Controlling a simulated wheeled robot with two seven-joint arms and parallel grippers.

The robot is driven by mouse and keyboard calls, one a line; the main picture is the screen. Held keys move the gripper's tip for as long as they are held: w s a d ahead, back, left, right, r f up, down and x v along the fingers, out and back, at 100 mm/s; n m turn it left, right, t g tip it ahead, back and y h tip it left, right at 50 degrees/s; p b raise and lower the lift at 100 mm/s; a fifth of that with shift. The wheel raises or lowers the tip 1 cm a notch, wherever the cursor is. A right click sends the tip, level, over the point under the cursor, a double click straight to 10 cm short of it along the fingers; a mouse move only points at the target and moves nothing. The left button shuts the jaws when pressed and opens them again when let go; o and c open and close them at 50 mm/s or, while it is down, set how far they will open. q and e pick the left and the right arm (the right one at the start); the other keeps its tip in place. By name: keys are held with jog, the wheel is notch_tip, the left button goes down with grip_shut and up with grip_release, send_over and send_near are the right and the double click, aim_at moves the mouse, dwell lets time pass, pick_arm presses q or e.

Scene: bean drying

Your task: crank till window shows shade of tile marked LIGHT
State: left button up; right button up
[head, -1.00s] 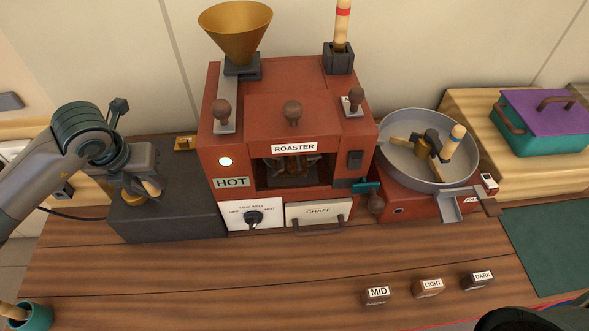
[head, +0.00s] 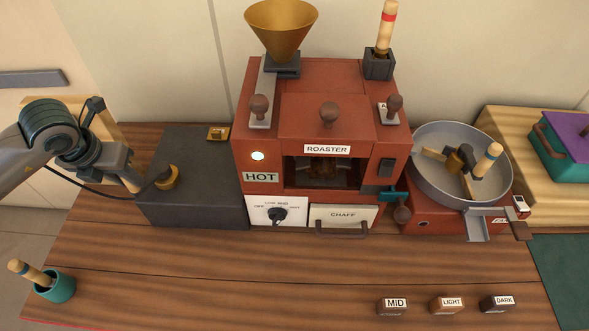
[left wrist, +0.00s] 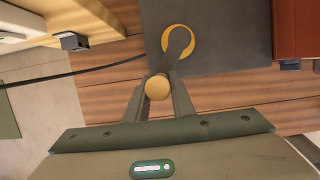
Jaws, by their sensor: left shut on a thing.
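The crank's brass hub (head: 167,180) is on the dark grey box at the roaster's left. My left gripper (head: 138,186) is at the crank's outer end, left of the hub. In the left wrist view, its fingers (left wrist: 158,92) are shut on the round wooden crank knob (left wrist: 157,87), and the crank arm (left wrist: 176,52) runs up to the hub. The roaster window (head: 322,173) looks dark, with brownish contents whose shade is hard to tell. The LIGHT tile (head: 448,308) stands between the MID tile (head: 393,309) and the DARK tile (head: 497,305). My right gripper is not in view.
A round pan (head: 430,193) with paddles stands right of the roaster (head: 262,135). A teal cup (head: 60,289) with a wooden-handled tool is at the front left. A black cable passes near my left gripper. The front middle of the table is clear.

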pick_arm(q)
jog(key=o, duration=1)
jog(key=shift+d, duration=0.2)
jog(key=p+v, duration=0.2)
jog(key=v, duration=0.5)
jog(key=shift+p, duration=0.4)
